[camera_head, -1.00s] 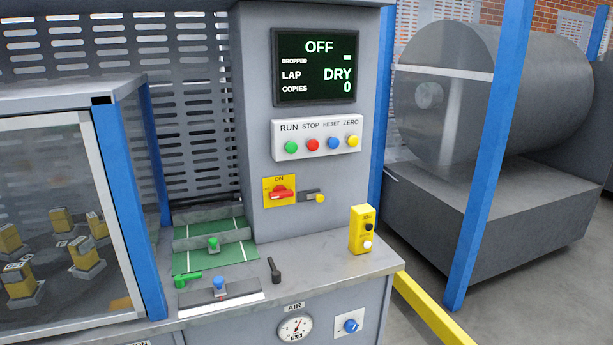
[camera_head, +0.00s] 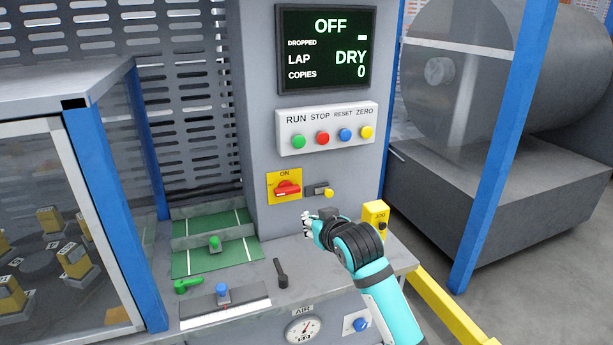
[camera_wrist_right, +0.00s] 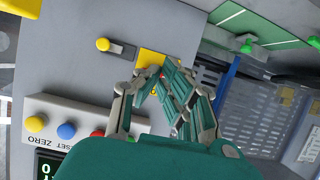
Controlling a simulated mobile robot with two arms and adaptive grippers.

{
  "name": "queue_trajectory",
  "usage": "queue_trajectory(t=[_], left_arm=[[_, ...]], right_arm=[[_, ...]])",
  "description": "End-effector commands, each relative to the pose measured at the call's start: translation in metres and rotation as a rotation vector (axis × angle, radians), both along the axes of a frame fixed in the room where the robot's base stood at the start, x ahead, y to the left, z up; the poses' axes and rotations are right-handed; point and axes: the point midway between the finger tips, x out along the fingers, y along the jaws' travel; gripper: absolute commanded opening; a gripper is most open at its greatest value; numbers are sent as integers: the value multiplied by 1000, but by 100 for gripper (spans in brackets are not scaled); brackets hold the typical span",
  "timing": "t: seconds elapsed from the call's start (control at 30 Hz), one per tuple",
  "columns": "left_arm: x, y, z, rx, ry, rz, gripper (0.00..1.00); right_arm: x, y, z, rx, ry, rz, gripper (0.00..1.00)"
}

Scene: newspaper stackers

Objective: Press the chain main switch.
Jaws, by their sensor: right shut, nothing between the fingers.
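A red rotary switch (camera_head: 287,188) on a yellow plate marked ON sits on the grey control column. Beside it on the right is a small grey block with a yellow knob (camera_head: 327,192). I cannot read a chain label on either. My right gripper (camera_head: 309,225) is shut and empty, just below and to the right of the red switch, apart from it in the head view. In the right wrist view, my right gripper (camera_wrist_right: 168,78) covers most of the yellow plate (camera_wrist_right: 152,57), and the red switch is largely hidden. The yellow knob (camera_wrist_right: 103,44) is clear. My left gripper is out of view.
The screen (camera_head: 323,48) reads OFF, DRY and copies 0. Above the switch is a panel of RUN, STOP, RESET and ZERO buttons (camera_head: 326,118). Below are a black lever (camera_head: 281,272), a blue-knobbed slide (camera_head: 222,291) and a yellow button box (camera_head: 374,212).

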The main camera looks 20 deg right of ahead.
Motion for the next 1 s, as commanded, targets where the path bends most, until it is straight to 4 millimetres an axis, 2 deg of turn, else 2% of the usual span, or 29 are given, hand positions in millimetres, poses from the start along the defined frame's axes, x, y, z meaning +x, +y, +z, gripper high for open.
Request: queue_trajectory(t=[0.03, 0.1, 0.2, 0.3, 0.73, 0.87, 1.0], left_arm=[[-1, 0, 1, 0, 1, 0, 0], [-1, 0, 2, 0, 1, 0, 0], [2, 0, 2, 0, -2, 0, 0], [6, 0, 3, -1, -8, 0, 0], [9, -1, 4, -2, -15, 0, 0], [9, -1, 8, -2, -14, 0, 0], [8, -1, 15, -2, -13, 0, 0]], right_arm=[[10, -2, 30, 6, -49, -3, 0], [18, -4, 60, 14, -99, -5, 0], [25, -6, 88, 21, -144, -8, 0], [27, -6, 102, 26, -166, -8, 0], [31, -6, 104, 28, -168, -9, 0], [44, -6, 102, 28, -167, -9, 0], [68, -4, 96, 29, -165, -8, 0]])
